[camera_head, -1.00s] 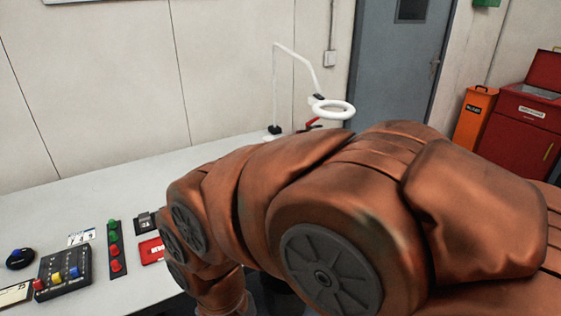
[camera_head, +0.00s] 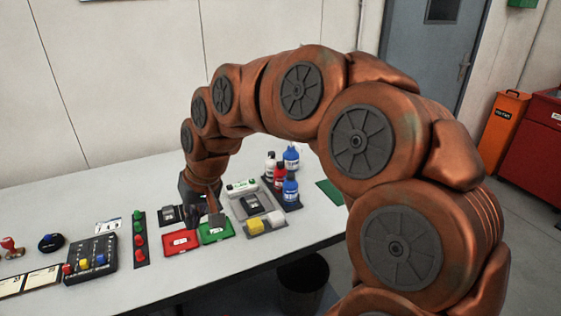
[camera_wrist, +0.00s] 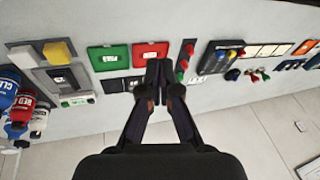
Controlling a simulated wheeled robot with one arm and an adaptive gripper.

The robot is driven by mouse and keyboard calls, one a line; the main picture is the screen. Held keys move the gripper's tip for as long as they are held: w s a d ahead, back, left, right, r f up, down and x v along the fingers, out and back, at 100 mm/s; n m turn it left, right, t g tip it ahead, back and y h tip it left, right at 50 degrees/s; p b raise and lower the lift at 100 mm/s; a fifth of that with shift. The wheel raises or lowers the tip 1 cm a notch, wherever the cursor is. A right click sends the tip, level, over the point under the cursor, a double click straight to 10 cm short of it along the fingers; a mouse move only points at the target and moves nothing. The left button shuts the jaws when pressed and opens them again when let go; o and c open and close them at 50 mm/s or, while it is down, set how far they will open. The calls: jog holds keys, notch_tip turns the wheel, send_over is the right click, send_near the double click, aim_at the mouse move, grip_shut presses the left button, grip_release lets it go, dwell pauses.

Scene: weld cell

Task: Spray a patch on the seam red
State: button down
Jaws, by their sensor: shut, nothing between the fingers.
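My gripper (camera_head: 205,205) points down over the table near the red and green trays. In the wrist view its two fingers (camera_wrist: 160,72) are together with nothing between them. A red bottle (camera_head: 279,177) stands at the right of the table among white and blue bottles; it also shows upside down at the left of the wrist view (camera_wrist: 19,113). A grey plate with a dark piece on it (camera_head: 237,213) lies between the gripper and the bottles. I cannot make out which surface carries the seam.
A red tray (camera_head: 181,243) and a green tray (camera_head: 216,231) lie by the gripper. A strip of green and red buttons (camera_head: 140,240) and a black control box (camera_head: 91,259) are to the left. A yellow block (camera_head: 262,227) lies near the front edge. A dark bin (camera_head: 303,288) stands below.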

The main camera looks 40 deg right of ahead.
jog(key=w+d+r+m+t, duration=0.2)
jog(key=w+d+r, duration=0.1)
jog(key=w+d, duration=0.4)
jog(key=m+t+h+p, duration=0.2)
jog(key=m+t+h, duration=0.2)
jog(key=m, duration=0.3)
send_over(282, 163)
notch_tip(282, 163, down, 7)
jog(key=shift+s+a+f+b, duration=0.1)
jog(key=shift+f+b, duration=0.1)
jog(key=shift+b, duration=0.85)
jog(key=shift+f+b, duration=0.4)
jog(key=shift+f, duration=0.3)
jog(key=shift+f, duration=0.15)
jog(key=shift+f+b, duration=0.3)
jog(key=shift+b, duration=0.25)
